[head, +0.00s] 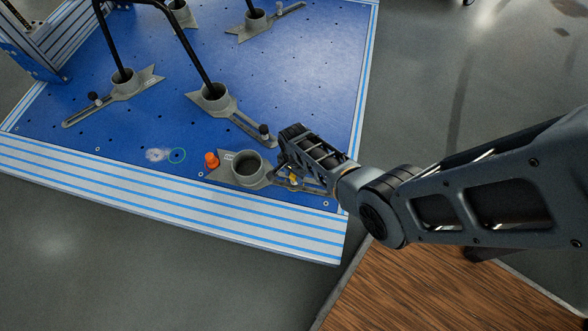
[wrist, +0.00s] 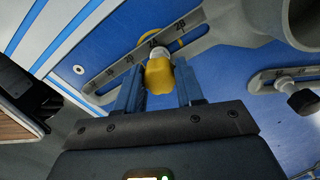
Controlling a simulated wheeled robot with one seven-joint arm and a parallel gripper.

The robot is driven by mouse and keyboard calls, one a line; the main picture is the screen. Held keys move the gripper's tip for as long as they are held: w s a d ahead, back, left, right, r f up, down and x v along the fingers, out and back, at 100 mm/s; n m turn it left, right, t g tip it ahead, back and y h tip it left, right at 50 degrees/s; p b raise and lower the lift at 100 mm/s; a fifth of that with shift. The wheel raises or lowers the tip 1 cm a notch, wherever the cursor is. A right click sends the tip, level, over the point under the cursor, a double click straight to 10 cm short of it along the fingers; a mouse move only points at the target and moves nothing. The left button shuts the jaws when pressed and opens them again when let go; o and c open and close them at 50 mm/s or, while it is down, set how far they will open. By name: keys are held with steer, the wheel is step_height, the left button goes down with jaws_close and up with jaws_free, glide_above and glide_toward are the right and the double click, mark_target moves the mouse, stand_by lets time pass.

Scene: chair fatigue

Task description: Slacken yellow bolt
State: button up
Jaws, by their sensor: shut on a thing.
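The yellow bolt (wrist: 160,76) has a lobed head and sits at the slotted arm of a grey clamp (wrist: 222,22). In the head view a bit of the yellow bolt (head: 293,182) shows beneath my gripper (head: 284,172), at the right of the clamp with the empty round socket (head: 229,174). In the wrist view my gripper's blue fingers (wrist: 158,88) stand on either side of the bolt head, and my gripper is shut on it. The bolt's lower end is hidden.
Other grey clamps hold black chair legs (head: 186,45) on the blue plate (head: 310,70). A black knob (head: 265,130) is close behind my gripper. A striped edge (head: 170,198) runs along the plate's front.

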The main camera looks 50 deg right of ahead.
steer(key=shift+n, duration=0.4)
steer(key=n, duration=0.3)
steer(key=shift+n, duration=0.3)
steer(key=shift+n, duration=2)
steer(key=n, duration=0.4)
